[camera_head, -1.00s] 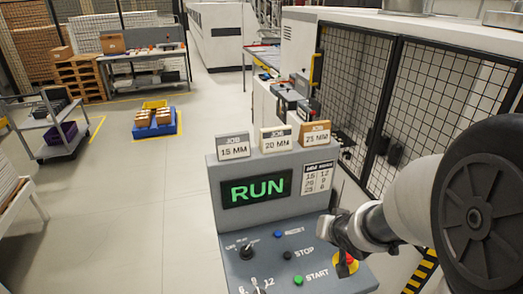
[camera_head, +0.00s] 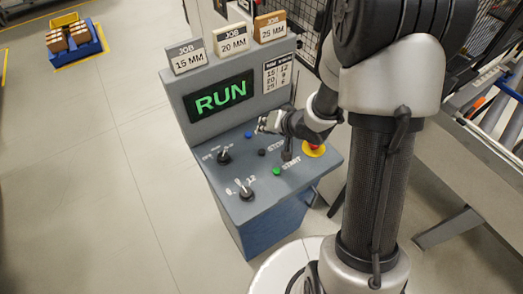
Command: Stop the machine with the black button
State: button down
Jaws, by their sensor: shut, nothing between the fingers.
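The display (camera_head: 219,95) reads RUN in green. My gripper (camera_head: 261,125) is shut and empty, up and slightly right of the black button in the picture. It appears above the panel, apart from the button; its exact height is hard to tell. The green START button (camera_head: 277,171) is nearer the front. The blue button (camera_head: 248,134) is at the back, its label hidden.
Two selector knobs (camera_head: 224,157) and (camera_head: 246,193) are on the left. Job blocks (camera_head: 232,39) line the console top.

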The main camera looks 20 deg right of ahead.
jog(key=b, duration=0.8)
send_over(264, 150)
notch_tip(264, 150, down, 8)
jog(key=shift+s+r, duration=0.1)
jog(key=shift+r, duration=0.1)
jog(key=shift+f, duration=0.5)
jog(key=shift+f+b, duration=0.15)
jog(key=shift+b, duration=0.15)
jog(key=shift+f, duration=0.3)
jog(key=shift+f+b, duration=0.3)
jog(key=shift+f, duration=0.15)
dwell(0.9)
jog(key=shift+r, duration=0.15)
jog(key=shift+r+p, duration=0.75)
jog(key=shift+p, duration=0.3)
jog(key=shift+r, duration=0.1)
